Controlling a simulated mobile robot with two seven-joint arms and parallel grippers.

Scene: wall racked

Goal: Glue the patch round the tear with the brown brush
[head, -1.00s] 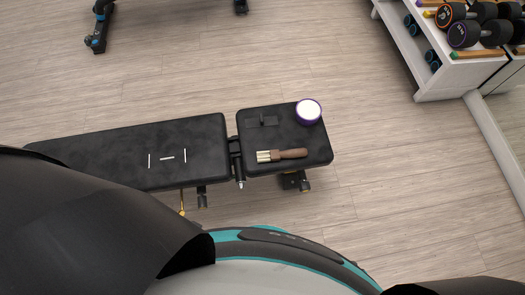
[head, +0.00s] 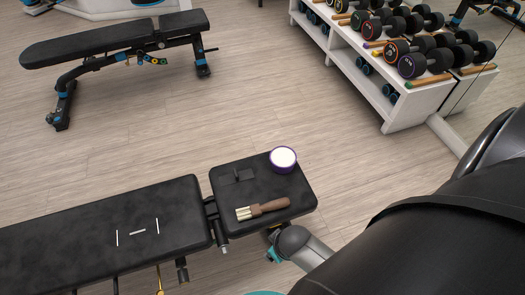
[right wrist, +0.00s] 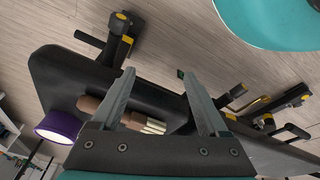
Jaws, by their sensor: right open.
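The brown brush (head: 263,209) lies flat on the small bench pad (head: 300,203), its pale bristles to the left. In the right wrist view its brown handle (right wrist: 87,103) and bristles (right wrist: 155,128) show beyond and partly behind my right gripper (right wrist: 158,73). That gripper is open with nothing held. A purple pot (head: 283,160) with a white top stands at the pad's far edge; it also shows in the wrist view (right wrist: 58,127). A dark patch (head: 236,176) with a raised tab lies on the same pad. My left gripper is out of view.
The long black bench pad (head: 60,235) runs left from the small pad. Another bench (head: 120,40) stands at the upper left. A white rack (head: 405,105) of dumbbells is at the upper right. Wooden floor between them is clear.

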